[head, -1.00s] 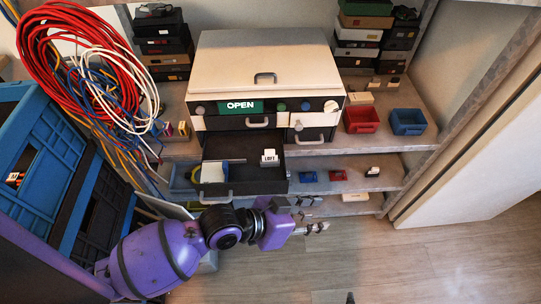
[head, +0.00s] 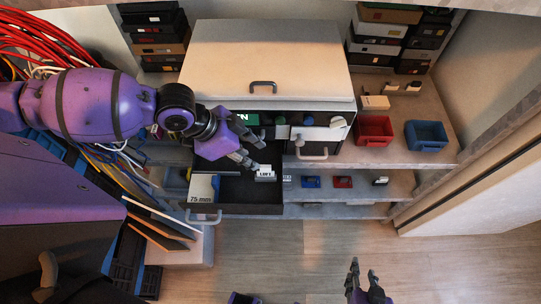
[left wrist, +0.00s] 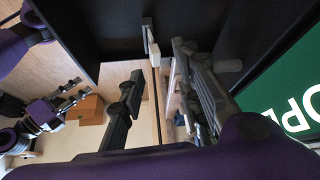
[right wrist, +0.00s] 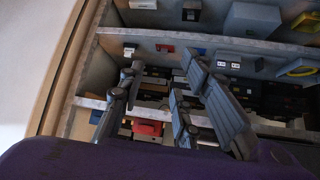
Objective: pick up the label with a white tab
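The label with a white tab (head: 265,176) stands in the open black drawer (head: 236,209), near its right side; the white tab carries dark lettering. My left gripper (head: 258,157) is over the drawer from the left, fingers apart, with the lower fingertip close to the tab. Whether it touches cannot be told. In the left wrist view the left gripper (left wrist: 160,90) shows its fingers apart, with narrow pale edges visible between them. My right gripper (head: 365,277) is at the bottom of the head view, away from the drawer. In the right wrist view the right gripper (right wrist: 150,98) is open and empty.
A white card marked "75 mm" (head: 201,188) lies in the drawer's left part. The shelf to the right holds small blue (head: 311,182) and red (head: 342,182) pieces. Red (head: 374,130) and blue (head: 426,135) bins stand above. Cable coils (head: 40,42) hang at upper left.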

